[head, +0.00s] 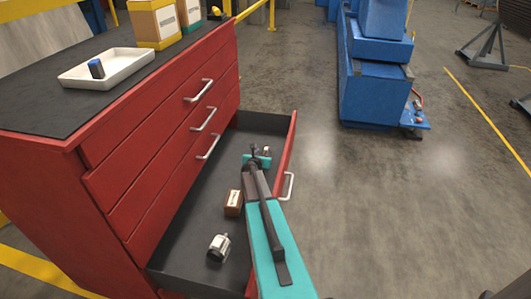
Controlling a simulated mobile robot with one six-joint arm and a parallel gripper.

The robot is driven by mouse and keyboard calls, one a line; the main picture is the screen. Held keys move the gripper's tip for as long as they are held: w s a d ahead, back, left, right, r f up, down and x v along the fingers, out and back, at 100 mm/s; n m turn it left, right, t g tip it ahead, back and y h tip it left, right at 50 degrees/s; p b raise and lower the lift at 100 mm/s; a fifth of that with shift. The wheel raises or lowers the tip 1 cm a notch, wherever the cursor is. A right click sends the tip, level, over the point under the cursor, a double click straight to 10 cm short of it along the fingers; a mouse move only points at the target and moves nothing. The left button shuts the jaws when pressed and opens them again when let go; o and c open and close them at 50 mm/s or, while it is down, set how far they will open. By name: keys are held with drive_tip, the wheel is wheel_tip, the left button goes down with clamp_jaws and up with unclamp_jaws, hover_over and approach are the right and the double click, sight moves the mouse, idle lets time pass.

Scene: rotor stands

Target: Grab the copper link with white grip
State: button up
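The open bottom drawer (180,264) of the red cabinet holds a few small things. A small brown and white piece (266,150) shows just beside my gripper (256,158), partly hidden; it may be the copper link with white grip, but it is too small to be sure. A brown block with a pale label (233,204) lies in the middle of the drawer. A silver-white round part (218,247) lies closer to the drawer's near end. My gripper is over the far part of the drawer. Whether its fingers are open or hold anything is not clear.
The red cabinet (110,190) stands at left, its other drawers shut. On its top are a white tray (107,69) with a blue-capped item and boxes (155,22). A blue machine (375,90) stands beyond. Floor (400,210) to the right is clear.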

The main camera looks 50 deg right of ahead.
sight(266, 149)
drive_tip(key=shift+d, duration=0.1)
idle(0.3)
drive_tip(key=shift+x, duration=2.55)
drive_tip(key=shift+s, duration=0.15)
clamp_jaws()
wheel_tip(266, 149, up, 10)
drive_tip(key=p, duration=0.2)
drive_tip(key=shift+p, duration=0.4)
